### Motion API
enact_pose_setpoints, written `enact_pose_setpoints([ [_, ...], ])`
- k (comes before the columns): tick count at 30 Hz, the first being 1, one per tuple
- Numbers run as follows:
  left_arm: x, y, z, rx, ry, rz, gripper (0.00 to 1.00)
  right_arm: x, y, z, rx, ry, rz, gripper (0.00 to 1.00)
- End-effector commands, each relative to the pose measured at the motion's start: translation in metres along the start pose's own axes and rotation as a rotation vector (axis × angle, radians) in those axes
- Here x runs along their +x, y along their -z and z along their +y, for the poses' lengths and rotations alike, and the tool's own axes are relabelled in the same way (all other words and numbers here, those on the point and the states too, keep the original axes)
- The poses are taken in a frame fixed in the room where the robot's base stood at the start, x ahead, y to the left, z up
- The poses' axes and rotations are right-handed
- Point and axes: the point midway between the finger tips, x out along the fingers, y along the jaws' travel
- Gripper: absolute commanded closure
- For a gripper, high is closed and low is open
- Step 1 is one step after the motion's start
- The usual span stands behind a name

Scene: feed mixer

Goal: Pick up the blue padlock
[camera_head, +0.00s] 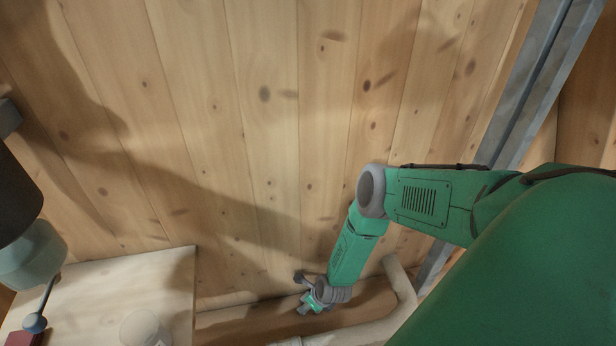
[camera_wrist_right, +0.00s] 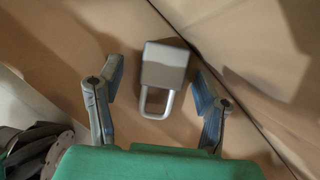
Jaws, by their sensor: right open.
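A padlock (camera_wrist_right: 165,66) shows in the right wrist view. Its body looks grey rather than blue, and its silver shackle points toward my gripper. It rests on a tan surface beside a dark seam. My right gripper (camera_wrist_right: 156,78) is open, with one blue-grey finger on each side of the padlock and gaps between. I cannot tell how far it is above the surface. In the head view, my right gripper (camera_head: 309,293) is low in the middle, over a brown ledge. The padlock cannot be made out there. My left gripper is not in view.
A wooden plank wall or floor (camera_head: 250,130) fills the head view. A pale pipe (camera_head: 402,285) bends beside my right gripper. A metal beam (camera_head: 535,80) is at right.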

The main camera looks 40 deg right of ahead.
Motion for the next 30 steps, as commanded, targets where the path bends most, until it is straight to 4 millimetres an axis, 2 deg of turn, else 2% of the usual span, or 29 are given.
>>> enact_pose_setpoints([
  [5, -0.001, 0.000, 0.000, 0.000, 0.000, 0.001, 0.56, -0.001, 0.000, -0.001, 0.000, 0.000, 0.001, 0.40],
  [6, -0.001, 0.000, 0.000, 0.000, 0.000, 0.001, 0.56, -0.001, 0.000, -0.001, 0.000, 0.000, 0.001, 0.43],
  [10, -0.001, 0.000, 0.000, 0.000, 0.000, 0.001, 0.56, -0.001, 0.000, 0.000, 0.000, 0.000, 0.001, 0.89],
  [11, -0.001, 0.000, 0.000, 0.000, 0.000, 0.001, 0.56, -0.001, 0.000, 0.000, 0.000, 0.000, 0.001, 0.94],
  [23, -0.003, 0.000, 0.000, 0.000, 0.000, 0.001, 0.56, -0.003, -0.002, 0.000, -0.001, -0.001, 0.001, 0.94],
  [30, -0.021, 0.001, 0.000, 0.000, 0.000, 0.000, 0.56, -0.024, -0.020, 0.002, -0.006, -0.004, 0.000, 0.94],
])
